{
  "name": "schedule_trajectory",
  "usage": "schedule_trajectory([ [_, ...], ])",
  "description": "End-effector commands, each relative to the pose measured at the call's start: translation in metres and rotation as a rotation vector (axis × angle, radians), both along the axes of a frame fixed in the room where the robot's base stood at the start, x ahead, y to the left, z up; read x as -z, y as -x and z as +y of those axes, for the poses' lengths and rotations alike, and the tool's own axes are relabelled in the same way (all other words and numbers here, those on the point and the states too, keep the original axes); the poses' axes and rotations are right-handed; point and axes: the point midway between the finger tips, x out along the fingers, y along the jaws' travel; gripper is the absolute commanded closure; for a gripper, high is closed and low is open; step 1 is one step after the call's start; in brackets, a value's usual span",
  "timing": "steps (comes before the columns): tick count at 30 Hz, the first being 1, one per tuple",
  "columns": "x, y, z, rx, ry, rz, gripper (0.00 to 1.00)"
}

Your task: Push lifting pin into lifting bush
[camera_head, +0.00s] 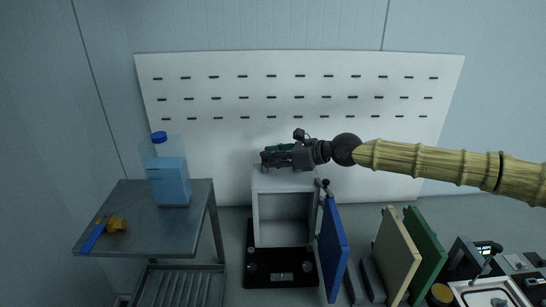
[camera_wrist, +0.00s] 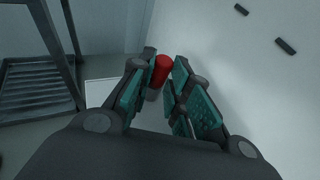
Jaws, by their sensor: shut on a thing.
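My gripper (camera_head: 268,157) is over the top of the white open-fronted box (camera_head: 256,215) in the head view. In the wrist view my gripper (camera_wrist: 162,75) is shut on a red-topped pin, which I take to be the lifting pin (camera_wrist: 163,68). Its red end sticks up between the teal finger pads, with a grey part below it. The lower end of the pin is hidden by the fingers. A corner of the white box top (camera_wrist: 100,92) shows beneath the fingers. I cannot make out the lifting bush in either view.
A blue door (camera_head: 333,250) stands open at the box's right. The box is on a black base (camera_head: 283,277). A white slotted panel (camera_head: 220,135) rises behind. A metal cart (camera_head: 140,235) at left carries a blue-capped jug (camera_head: 172,185). Beige and green boards (camera_head: 398,258) stand at right.

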Motion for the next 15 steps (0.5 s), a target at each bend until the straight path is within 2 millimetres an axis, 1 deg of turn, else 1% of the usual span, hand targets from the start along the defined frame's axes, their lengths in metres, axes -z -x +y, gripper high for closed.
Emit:
schedule_trajectory([
  [4,0.0038,0.0000,-0.0001,0.000,0.000,0.001,1.00],
  [5,0.0035,0.0000,-0.0001,0.000,0.001,0.000,0.80],
  [6,0.0029,0.0000,-0.0001,0.000,0.001,0.000,0.73],
  [9,0.0030,0.0000,-0.0002,0.000,0.000,0.001,0.56],
  [15,0.0029,0.0001,-0.0001,0.000,0.001,0.000,0.56],
])
